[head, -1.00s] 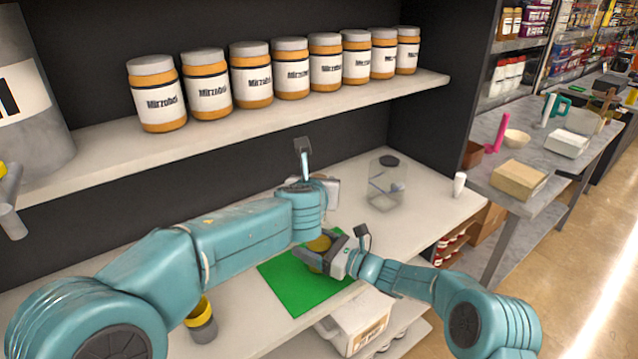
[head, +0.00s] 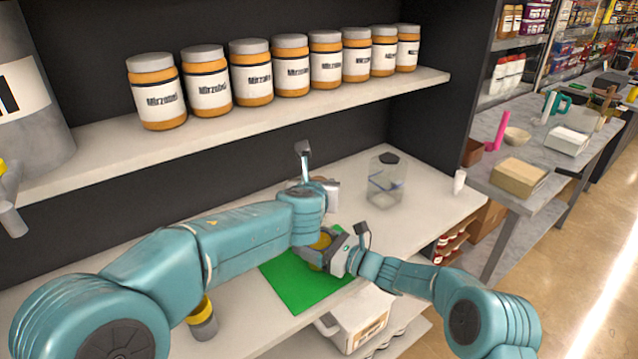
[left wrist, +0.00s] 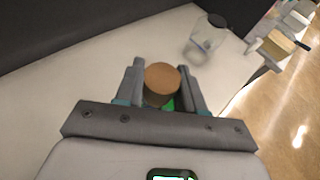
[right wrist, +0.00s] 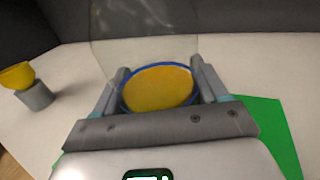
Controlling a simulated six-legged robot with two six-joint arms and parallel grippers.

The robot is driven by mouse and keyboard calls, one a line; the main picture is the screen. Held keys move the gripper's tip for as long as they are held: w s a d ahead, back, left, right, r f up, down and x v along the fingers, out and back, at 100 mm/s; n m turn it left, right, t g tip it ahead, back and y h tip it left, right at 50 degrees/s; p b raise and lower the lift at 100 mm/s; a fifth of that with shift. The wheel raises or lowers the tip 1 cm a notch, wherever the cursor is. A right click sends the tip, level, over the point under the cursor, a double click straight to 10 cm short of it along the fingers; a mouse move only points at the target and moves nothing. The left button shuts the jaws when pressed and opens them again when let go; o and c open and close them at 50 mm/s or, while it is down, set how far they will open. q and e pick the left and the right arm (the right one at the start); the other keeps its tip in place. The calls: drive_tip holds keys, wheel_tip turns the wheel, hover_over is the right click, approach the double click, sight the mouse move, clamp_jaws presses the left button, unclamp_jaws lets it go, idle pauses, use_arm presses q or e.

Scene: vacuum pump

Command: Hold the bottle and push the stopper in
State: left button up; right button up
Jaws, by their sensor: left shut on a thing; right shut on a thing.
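A brown round stopper (left wrist: 163,79) sits between the fingers of my left gripper (left wrist: 163,88), which is shut on it. In the head view my left gripper (head: 325,196) is above the green mat, partly hidden by its own wrist. My right gripper (right wrist: 158,92) is shut on the bottle, a clear vessel (right wrist: 145,35) with a yellow, blue-rimmed round face (right wrist: 158,88) between the fingers. In the head view its yellow part (head: 321,241) shows at the right gripper (head: 318,248), just below my left gripper. Whether stopper and bottle touch is hidden.
A green mat (head: 295,285) lies on the white table (head: 410,215). A clear lidded jar (head: 387,185) stands behind to the right, with open table around it. A yellow-and-grey item (head: 203,325) stands front left. Several labelled jars (head: 250,75) line the shelf above.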

use_arm(q)
drive_tip(key=shift+f, duration=0.95)
idle(0.8)
drive_tip(key=o, duration=1.1)
drive_tip(key=v, duration=1.2)
